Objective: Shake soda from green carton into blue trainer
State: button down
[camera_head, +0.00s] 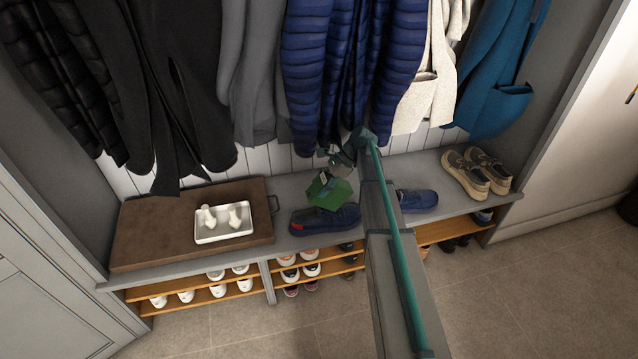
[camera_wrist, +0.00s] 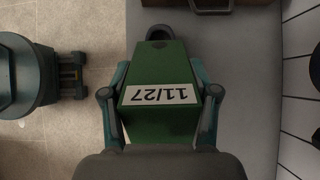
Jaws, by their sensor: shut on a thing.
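My gripper (camera_head: 341,160) is shut on the green carton (camera_head: 328,192) and holds it above the bench, tilted. In the wrist view, my gripper's fingers (camera_wrist: 160,98) press the sides of the carton (camera_wrist: 160,122), which carries a white label reading 11/27. A blue trainer (camera_head: 325,220) with a red heel patch lies on the bench just below the carton. In the wrist view, part of a dark shoe (camera_wrist: 172,37) shows beyond the carton's far end; the rest is hidden. A second blue shoe (camera_head: 417,200) lies right of my arm. No falling soda is visible.
A brown mat or board (camera_head: 150,235) bears a white tray (camera_head: 224,236) with two small white items at left. Tan shoes (camera_head: 478,170) stand at right. Coats (camera_head: 345,60) hang close behind my gripper. Shelves of shoes (camera_head: 210,290) are below the bench (camera_head: 285,245).

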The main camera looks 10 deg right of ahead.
jog(key=y+p, duration=0.1)
jog(key=d+r+y+p, duration=0.1)
jog(key=y, duration=0.1)
jog(key=shift+w+y+p, duration=0.1)
jog(key=shift+y+p, duration=0.2)
jog(key=shift+p, duration=0.1)
jog(key=y+p, duration=0.2)
jog(key=y, duration=0.1)
jog(key=y+p, duration=0.1)
jog(key=y, duration=0.1)
jog(key=shift+r, duration=0.3)
jog(key=shift+y+p, duration=0.6)
jog(key=shift+y, duration=0.2)
